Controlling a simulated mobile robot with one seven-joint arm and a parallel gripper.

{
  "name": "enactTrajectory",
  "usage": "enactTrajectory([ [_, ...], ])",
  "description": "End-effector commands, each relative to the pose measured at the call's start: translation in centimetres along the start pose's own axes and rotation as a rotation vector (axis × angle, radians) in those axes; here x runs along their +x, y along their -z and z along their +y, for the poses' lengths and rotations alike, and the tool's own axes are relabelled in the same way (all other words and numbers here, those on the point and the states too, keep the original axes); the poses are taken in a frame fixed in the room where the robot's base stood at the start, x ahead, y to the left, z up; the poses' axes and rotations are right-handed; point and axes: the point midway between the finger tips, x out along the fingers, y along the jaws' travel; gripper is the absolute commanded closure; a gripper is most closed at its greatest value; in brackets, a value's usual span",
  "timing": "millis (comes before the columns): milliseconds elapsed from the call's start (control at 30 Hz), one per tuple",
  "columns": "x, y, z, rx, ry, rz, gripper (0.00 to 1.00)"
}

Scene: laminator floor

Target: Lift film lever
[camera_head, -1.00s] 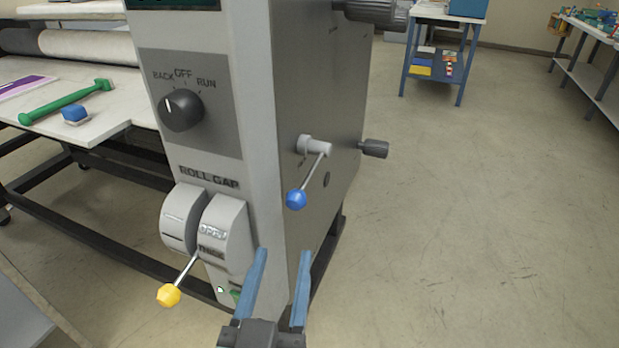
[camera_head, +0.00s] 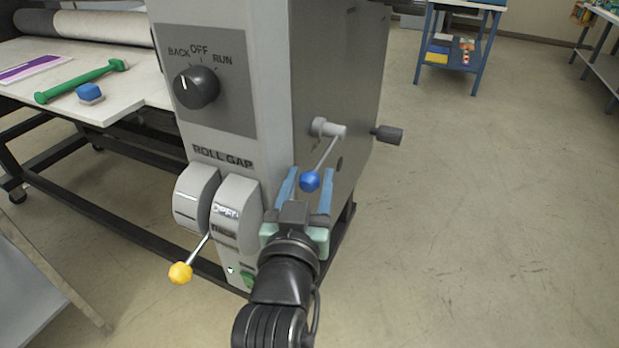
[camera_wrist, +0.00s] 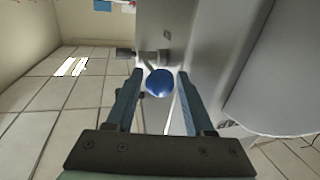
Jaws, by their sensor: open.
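The lever with the blue knob (camera_head: 309,181) hangs from a grey pivot on the side of the laminator (camera_head: 262,75), its rod slanting down to the left. A second lever with a yellow knob (camera_head: 180,273) sits at the roll gap housing on the front. The pictures carry no label telling which one is the film lever. My gripper (camera_head: 306,185) is open, its two blue fingers pointing up at the blue knob. In the wrist view the blue knob (camera_wrist: 160,83) lies between the fingertips, with no clear contact on either side.
A dial (camera_head: 196,87) marked BACK, OFF, RUN is on the front panel. A dark side knob (camera_head: 387,134) sticks out right of the blue lever. A white worktop (camera_head: 130,65) holds a green tool (camera_head: 82,80) and a blue block (camera_head: 90,92).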

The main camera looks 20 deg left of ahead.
Motion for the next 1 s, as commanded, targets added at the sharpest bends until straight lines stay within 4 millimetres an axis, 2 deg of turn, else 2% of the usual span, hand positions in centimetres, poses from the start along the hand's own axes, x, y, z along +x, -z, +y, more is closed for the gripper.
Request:
enactTrajectory([
  [333, 0.34, 0.05, 0.01, 0.000, 0.000, 0.001, 0.47],
  [633, 0.31, 0.04, 0.00, 0.000, 0.000, 0.001, 1.00],
  [1000, 0.30, 0.02, -0.01, 0.000, 0.000, 0.000, 1.00],
])
